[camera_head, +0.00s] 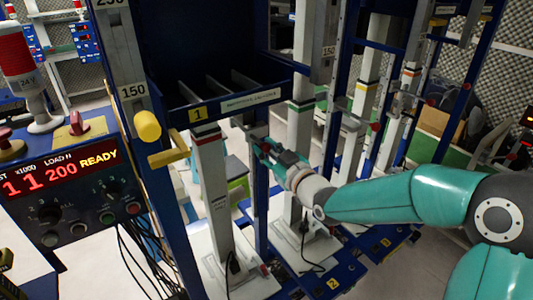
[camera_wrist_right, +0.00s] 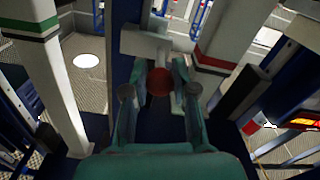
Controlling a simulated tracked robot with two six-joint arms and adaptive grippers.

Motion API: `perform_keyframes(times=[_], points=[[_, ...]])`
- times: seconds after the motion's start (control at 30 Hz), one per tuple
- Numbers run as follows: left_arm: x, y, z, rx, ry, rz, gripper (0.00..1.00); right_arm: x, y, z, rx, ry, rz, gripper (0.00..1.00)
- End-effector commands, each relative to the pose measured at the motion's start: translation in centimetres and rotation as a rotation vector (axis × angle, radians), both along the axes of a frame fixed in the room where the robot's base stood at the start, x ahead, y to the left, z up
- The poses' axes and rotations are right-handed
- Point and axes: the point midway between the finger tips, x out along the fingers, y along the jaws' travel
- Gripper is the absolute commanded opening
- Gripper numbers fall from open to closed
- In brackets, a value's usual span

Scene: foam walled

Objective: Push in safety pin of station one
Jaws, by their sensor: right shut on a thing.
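My right gripper (camera_head: 270,147) reaches in from the right, just right of station one's post. In the right wrist view the two fingers of my right gripper (camera_wrist_right: 159,92) are closed around a round red knob (camera_wrist_right: 160,81), which looks like the safety pin's head. A pale grey block (camera_wrist_right: 145,42) sits just beyond the knob. The pin's shaft and its depth are hidden. My left gripper is out of view.
A yellow knob (camera_head: 147,125) sticks out beside station one's frame. White posts (camera_head: 300,110) and blue frames stand close around my right arm. Loose black cables (camera_head: 140,250) hang below the panel.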

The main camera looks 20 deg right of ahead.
Motion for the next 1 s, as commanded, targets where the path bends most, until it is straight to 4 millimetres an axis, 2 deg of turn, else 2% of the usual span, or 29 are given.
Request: perform_keyframes(times=[0.07,0.1,0.23,0.67,0.77,1.0], points=[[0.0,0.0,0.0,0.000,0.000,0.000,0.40,0.1,0.0,0.2,0.001,-0.004,-0.001,0.00],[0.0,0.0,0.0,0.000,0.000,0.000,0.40,0.1,0.0,0.2,0.001,-0.004,-0.001,0.31],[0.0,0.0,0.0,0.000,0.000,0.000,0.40,0.0,0.0,0.2,0.001,-0.004,-0.001,0.53],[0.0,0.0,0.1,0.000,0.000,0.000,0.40,-0.7,-0.4,0.2,0.000,-0.004,-0.004,0.53],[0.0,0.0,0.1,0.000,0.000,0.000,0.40,-1.9,-0.6,0.2,0.000,-0.005,-0.005,0.53],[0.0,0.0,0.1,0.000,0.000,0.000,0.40,-6.5,-1.6,0.1,0.001,-0.004,-0.008,0.53]])
